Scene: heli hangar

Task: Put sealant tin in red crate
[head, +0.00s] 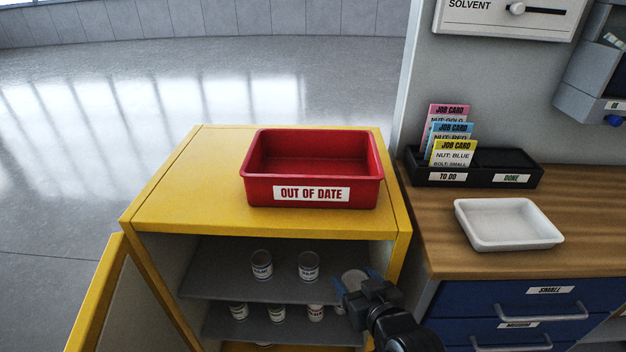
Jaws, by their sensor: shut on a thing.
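The red crate (313,170), labelled "OUT OF DATE", sits upright on top of the yellow cabinet (190,190). The part of its floor that shows is bare. My gripper (354,279) is at the right side of the open cabinet, by the upper shelf, shut on a tin (353,278). The tin's label is not visible from here, and my gripper and arm hide part of it. Two more tins, a left one (262,264) and a right one (309,266), stand on the upper shelf. Their label text is too small to read.
Several tins (277,313) stand on the lower shelf (225,326). The cabinet door (98,300) stands open at the left. To the right, a wooden bench (440,235) holds a white tray (507,223) and a black card holder (470,167). The cabinet top left of the crate is clear.

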